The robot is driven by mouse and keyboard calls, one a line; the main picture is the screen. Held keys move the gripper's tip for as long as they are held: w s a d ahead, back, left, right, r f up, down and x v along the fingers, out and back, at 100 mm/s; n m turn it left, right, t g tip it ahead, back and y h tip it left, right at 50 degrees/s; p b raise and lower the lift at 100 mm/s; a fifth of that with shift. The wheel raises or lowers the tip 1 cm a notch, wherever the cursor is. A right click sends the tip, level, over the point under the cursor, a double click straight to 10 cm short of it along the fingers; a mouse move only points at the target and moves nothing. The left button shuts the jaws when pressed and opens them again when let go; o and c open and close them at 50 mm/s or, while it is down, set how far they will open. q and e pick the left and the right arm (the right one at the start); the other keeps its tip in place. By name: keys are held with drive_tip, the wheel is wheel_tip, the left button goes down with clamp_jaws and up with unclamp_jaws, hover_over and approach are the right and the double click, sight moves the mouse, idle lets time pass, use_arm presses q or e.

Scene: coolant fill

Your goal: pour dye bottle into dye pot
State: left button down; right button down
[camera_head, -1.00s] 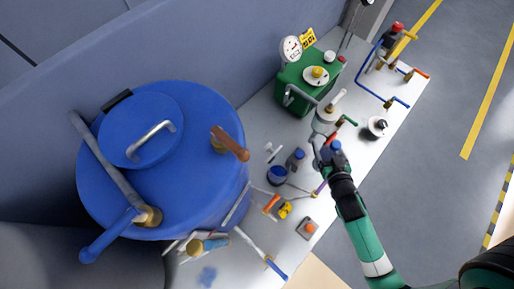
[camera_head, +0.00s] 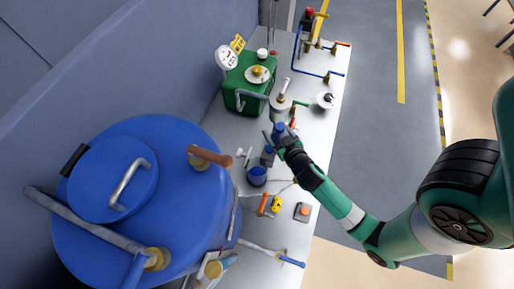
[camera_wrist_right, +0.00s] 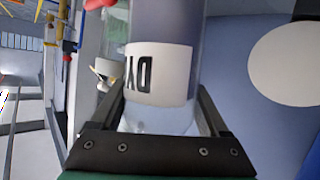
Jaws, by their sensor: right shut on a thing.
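The bottle and pot look apart. In the right wrist view the bottle (camera_wrist_right: 160,112) is clear, with blue-violet contents and a white label whose visible letters read "DY". It stands between the dark fingers of the gripper (camera_wrist_right: 160,120). Its ends are partly out of frame or hidden, so its tilt is hard to tell. My left gripper is not in view.
A green tank (camera_head: 248,85), a grey cylinder (camera_head: 280,106) and blue piping (camera_head: 310,70) lie beyond. A large blue tank (camera_head: 130,220) fills the left. Small tools lie on the near bench.

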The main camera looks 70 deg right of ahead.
drive_tip(key=shift+w+a+b, duration=0.1)
drive_tip(key=shift+a+b, duration=0.05)
drive_tip(key=shift+b, duration=0.15)
drive_tip(key=n+h+b, duration=0.1)
drive_tip(key=b, duration=0.1)
drive_tip(key=f+n+h+b, duration=0.1)
drive_tip(key=b, duration=0.1)
drive_tip(key=shift+w+a+f+n+b, duration=0.2)
drive_tip(key=shift+a+n+b, duration=0.1)
drive_tip(key=shift+b, duration=0.1)
drive_tip(key=shift+r+n+p, duration=0.35)
drive_tip(key=shift+r+n, duration=0.05)
drive_tip(key=shift+r, duration=0.35)
drive_tip(key=shift+a+r+n+h+p, duration=0.1)
drive_tip(key=shift+r+n+h+p, duration=0.2)
drive_tip(key=shift+r+h, duration=0.3)
drive_tip(key=shift+f+n+b, duration=0.3)
drive_tip(key=shift+n+b, duration=0.1)
drive_tip(key=shift+b, duration=0.15)
drive_tip(key=shift+s+r, duration=0.1)
drive_tip(key=shift+r, duration=0.05)
drive_tip(key=shift+n+h, duration=0.3)
